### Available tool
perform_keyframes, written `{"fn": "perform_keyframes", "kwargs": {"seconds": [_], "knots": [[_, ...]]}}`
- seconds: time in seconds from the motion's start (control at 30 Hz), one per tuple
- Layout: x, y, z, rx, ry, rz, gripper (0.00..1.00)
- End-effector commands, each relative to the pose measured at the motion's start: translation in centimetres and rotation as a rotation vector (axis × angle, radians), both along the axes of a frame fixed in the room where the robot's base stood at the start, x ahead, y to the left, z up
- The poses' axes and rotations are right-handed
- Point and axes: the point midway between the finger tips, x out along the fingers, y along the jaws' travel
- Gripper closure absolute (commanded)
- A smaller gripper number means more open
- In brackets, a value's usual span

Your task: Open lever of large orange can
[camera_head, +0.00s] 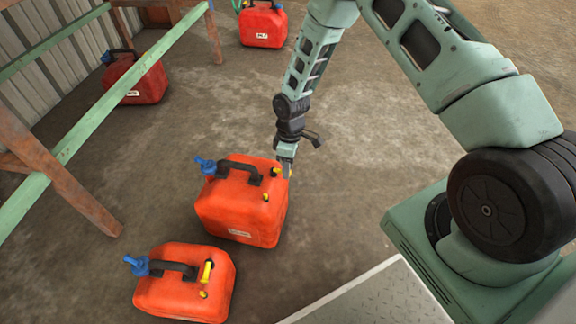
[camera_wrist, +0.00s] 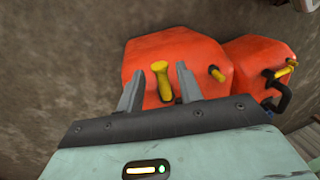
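The large orange can (camera_head: 240,205) stands upright on the ground in the middle of the head view, with a black handle, a blue spout and yellow fittings on top. My gripper (camera_head: 287,168) is at the can's far right top edge. In the wrist view the can (camera_wrist: 190,55) lies ahead of my gripper (camera_wrist: 158,85). Its yellow lever (camera_wrist: 160,75) shows between the two spread fingers, with gaps on both sides. A yellow knob (camera_wrist: 216,73) sits to the right, outside the fingers. I cannot tell how deep the fingers reach around the lever.
A smaller orange can (camera_head: 185,285) stands close in front of the large one; it also shows at right in the wrist view (camera_wrist: 250,60). Two red cans (camera_head: 145,82) (camera_head: 263,26) stand farther back. A green-railed frame (camera_head: 95,130) is at left. Bare ground lies right of the large can.

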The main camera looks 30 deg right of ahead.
Motion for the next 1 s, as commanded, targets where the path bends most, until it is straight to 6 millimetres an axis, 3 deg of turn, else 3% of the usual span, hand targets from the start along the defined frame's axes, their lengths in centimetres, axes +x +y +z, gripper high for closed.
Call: {"fn": "perform_keyframes", "kwargs": {"seconds": [0.2,0.37,0.8,1.0], "knots": [[0.0,0.0,0.3,0.0,0.0,-0.001,0.64],[0.3,-0.2,2.2,0.0,-0.001,-0.002,0.64],[1.8,-1.5,12.2,0.0,-0.003,-0.001,0.64],[2.3,-2.0,15.5,0.0,-0.001,-0.002,0.64]]}}
